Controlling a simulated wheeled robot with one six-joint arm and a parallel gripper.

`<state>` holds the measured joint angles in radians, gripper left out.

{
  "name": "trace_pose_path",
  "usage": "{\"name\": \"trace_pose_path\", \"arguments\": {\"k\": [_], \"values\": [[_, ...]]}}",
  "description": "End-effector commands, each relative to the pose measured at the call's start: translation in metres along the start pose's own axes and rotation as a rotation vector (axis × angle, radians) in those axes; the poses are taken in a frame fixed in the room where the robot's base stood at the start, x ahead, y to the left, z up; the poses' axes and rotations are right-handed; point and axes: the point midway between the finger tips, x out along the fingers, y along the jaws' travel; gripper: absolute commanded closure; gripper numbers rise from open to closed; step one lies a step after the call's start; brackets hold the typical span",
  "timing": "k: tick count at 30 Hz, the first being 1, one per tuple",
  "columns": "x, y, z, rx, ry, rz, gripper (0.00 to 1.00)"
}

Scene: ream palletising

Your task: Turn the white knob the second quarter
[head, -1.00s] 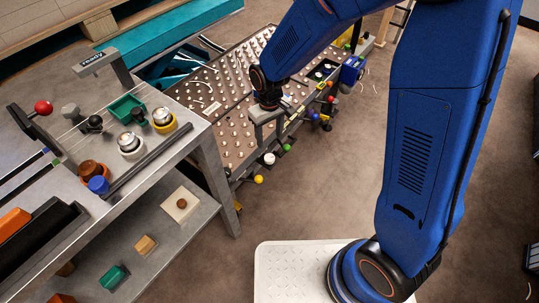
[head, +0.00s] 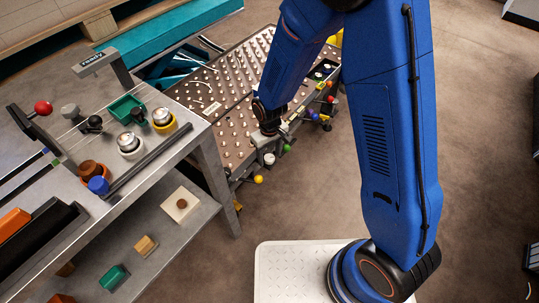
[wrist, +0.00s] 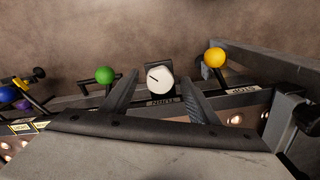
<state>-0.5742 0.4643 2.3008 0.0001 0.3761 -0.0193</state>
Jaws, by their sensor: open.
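The white knob (wrist: 160,81) is round, with a dark line on its face running toward the upper left; a TURN label is just below it in the wrist view. It also shows in the head view (head: 269,158) on the roller table's front edge. My gripper (wrist: 159,77) is open, with one finger on the left and one on the right of the knob. Gaps show between the knob and both fingers, so it is not gripped. In the head view, my gripper sits just above the knob, its fingers hard to make out.
A green ball handle (wrist: 104,75) stands just left of the fingers and a yellow ball handle (wrist: 214,57) to the right, by a STOP label. Blue and purple knobs are at the far left. A grey bench (head: 150,180) stands left; floor in front is open.

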Motion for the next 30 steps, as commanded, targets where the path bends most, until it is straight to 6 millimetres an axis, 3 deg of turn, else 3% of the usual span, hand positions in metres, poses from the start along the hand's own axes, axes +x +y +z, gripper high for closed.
{"name": "trace_pose_path", "arguments": {"k": [5,10,11,22,30], "values": [[-0.0001,0.0000,0.0001,0.000,0.000,0.000,0.46],[-0.0002,0.0000,0.0001,0.000,0.000,0.000,0.84],[-0.0002,0.0000,0.0001,0.000,0.000,0.000,0.87],[-0.0004,0.0001,0.0000,-0.050,0.000,0.000,0.87],[-0.0005,0.0004,0.0000,-0.227,0.000,0.000,0.87]]}}
